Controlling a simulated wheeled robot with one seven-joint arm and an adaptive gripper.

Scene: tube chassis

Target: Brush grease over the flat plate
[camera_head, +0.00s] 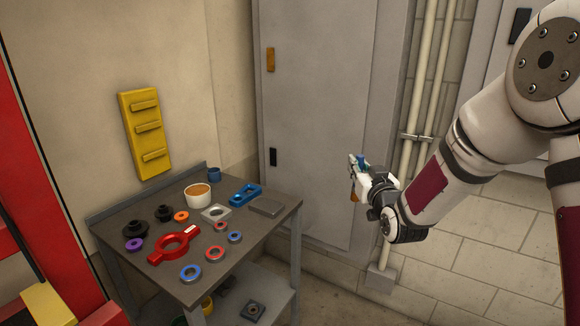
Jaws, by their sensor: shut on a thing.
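My gripper (357,168) is in the air to the right of the table, in front of the grey cabinet. It is shut on what looks like a brush (353,194), with a blue part at the fingers and an orange-brown end hanging below. The gripper partly hides it. A flat grey plate (268,207) lies at the right rear of the tabletop, with nothing on it that I can make out. A white pot (198,196) of orange-brown stuff, likely the grease, stands at the back of the table. My gripper is apart from both.
The grey table (255,240) also bears a blue link (245,194), a square grey part with a hole (216,213), a red ring with handles (174,244), a blue cup (214,174) and several rings. A lower shelf holds more parts. The space between table and gripper is free.

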